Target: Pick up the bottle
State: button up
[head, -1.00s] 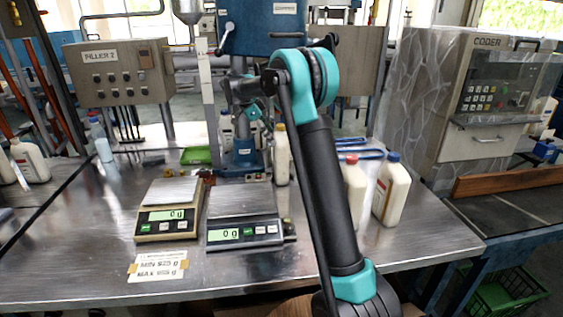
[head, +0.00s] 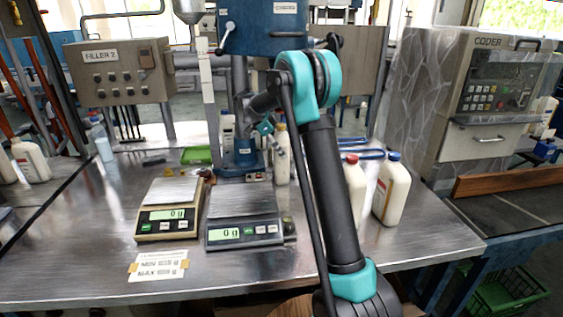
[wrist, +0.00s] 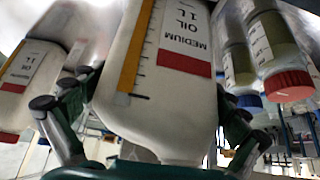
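A white oil bottle (wrist: 165,80) with a "MEDIUM OIL 1L" label and an orange level strip fills the middle of the wrist view, which shows it upside down. It stands upright beside the blue filler stand in the head view (head: 282,168), partly behind my gripper (head: 277,140). In the wrist view, the fingers of my gripper (wrist: 155,105) are spread, one on each side of the bottle and very near it. I cannot see a firm grip. The bottle's cap is hidden in the wrist view.
A red-capped bottle (head: 355,188) and a blue-capped bottle (head: 392,193) stand to the right. Two scales, a beige one (head: 168,222) and a dark one (head: 243,232), sit at the left front. The blue filler stand (head: 240,155) is close on the left.

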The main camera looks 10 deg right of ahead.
jog(key=c, duration=1.4)
jog(key=shift+r, duration=0.1)
